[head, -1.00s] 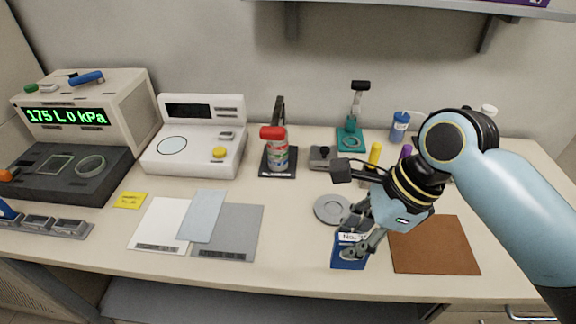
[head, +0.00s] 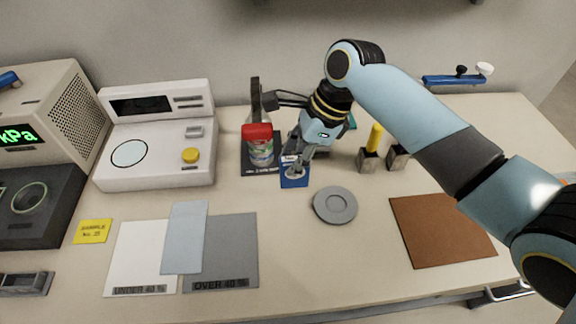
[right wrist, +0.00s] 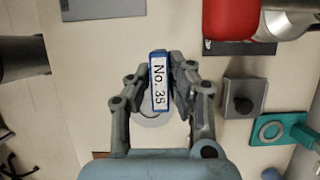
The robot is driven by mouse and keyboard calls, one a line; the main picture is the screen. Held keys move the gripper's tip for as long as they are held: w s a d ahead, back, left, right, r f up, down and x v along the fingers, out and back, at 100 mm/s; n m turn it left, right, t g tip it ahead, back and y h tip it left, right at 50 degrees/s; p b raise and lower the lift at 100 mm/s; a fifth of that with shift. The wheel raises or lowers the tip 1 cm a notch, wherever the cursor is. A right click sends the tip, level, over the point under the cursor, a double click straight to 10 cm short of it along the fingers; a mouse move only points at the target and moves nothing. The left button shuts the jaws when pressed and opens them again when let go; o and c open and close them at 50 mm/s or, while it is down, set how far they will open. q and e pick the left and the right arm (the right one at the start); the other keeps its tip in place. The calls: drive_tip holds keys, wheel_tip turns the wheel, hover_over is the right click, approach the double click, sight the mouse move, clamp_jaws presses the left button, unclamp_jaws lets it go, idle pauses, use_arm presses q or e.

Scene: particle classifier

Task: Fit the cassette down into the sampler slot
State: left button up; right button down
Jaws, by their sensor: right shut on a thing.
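The cassette is a blue block with a white label reading No. 35. It shows in the head view (head: 293,181) and the right wrist view (right wrist: 159,80). My right gripper (head: 296,163) is shut on it, a finger on each side in the right wrist view (right wrist: 160,82). In the head view the cassette appears beside the red-topped bottle. I cannot tell its exact height. A dark instrument base (head: 60,180) with a ring on top stands at the left under the kPa display box (head: 45,105). I cannot make out which opening is the sampler slot. My left gripper is out of view.
A red-topped bottle (head: 260,151) stands on a dark mat close left of the cassette. A grey disc (head: 335,205), a brown mat (head: 435,225), a white instrument (head: 155,165) and flat sheets (head: 140,245) lie around. The table's front middle is clear.

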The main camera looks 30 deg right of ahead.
drive_tip(key=w+f, duration=0.2)
drive_tip(key=f, duration=0.1)
drive_tip(key=w+f, duration=0.1)
drive_tip(key=f, duration=0.1)
drive_tip(key=shift+d+f, duration=0.2)
drive_tip(key=shift+d, duration=0.1)
drive_tip(key=shift+f, duration=0.25)
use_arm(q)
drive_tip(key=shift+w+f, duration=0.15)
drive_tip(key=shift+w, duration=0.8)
use_arm(e)
drive_tip(key=shift+f, duration=0.1)
drive_tip(key=c, duration=1.3)
unclamp_jaws()
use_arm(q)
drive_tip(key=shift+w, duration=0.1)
use_arm(e)
drive_tip(key=shift+o, duration=0.4)
